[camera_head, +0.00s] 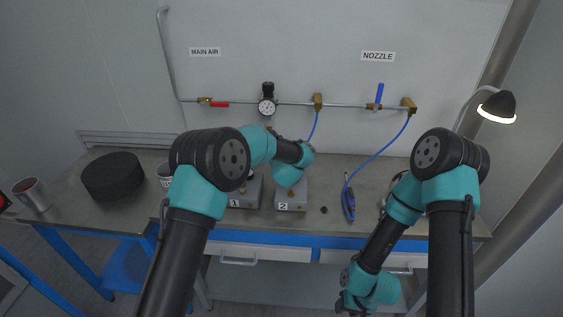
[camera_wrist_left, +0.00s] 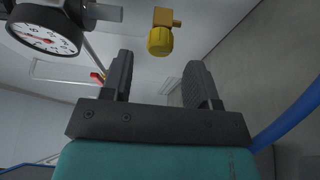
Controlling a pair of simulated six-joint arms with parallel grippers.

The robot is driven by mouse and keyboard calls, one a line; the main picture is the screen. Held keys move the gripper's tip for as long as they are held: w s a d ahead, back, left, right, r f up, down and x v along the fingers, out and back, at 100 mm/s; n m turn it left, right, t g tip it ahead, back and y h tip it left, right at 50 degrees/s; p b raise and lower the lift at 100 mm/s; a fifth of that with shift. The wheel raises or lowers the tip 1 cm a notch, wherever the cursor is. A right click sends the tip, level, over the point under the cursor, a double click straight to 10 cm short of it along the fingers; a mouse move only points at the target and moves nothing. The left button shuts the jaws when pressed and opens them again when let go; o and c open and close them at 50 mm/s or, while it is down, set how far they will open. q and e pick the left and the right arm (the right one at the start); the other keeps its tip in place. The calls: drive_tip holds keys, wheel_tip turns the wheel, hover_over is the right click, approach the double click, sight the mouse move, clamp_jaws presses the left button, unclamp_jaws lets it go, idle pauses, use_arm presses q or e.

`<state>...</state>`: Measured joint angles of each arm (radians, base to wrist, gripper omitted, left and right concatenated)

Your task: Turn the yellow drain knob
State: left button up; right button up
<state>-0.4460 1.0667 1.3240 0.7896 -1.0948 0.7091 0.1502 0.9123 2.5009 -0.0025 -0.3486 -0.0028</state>
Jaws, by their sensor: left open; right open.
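In the left wrist view the yellow drain knob (camera_wrist_left: 160,41) hangs below a brass fitting (camera_wrist_left: 163,17). My left gripper (camera_wrist_left: 160,62) is open and empty. Its two dark fingers stand either side of the knob's line, with the knob beyond the fingertips and apart from them. In the head view I cannot make out the knob, and my left arm hides the left gripper. My right gripper (camera_head: 345,302) is low at the bottom of the head view, in front of the bench, far from the knob; its fingers show poorly.
A pressure gauge (camera_wrist_left: 44,38) is close at the upper left of the wrist view. The wall pipe carries a red-handled valve (camera_head: 212,103), a regulator (camera_head: 267,104) and a blue-handled valve (camera_head: 378,97). Boxes marked 1 (camera_head: 243,190) and 2 (camera_head: 291,194) stand on the bench.

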use_arm(q)
drive_tip(key=v, duration=1.5)
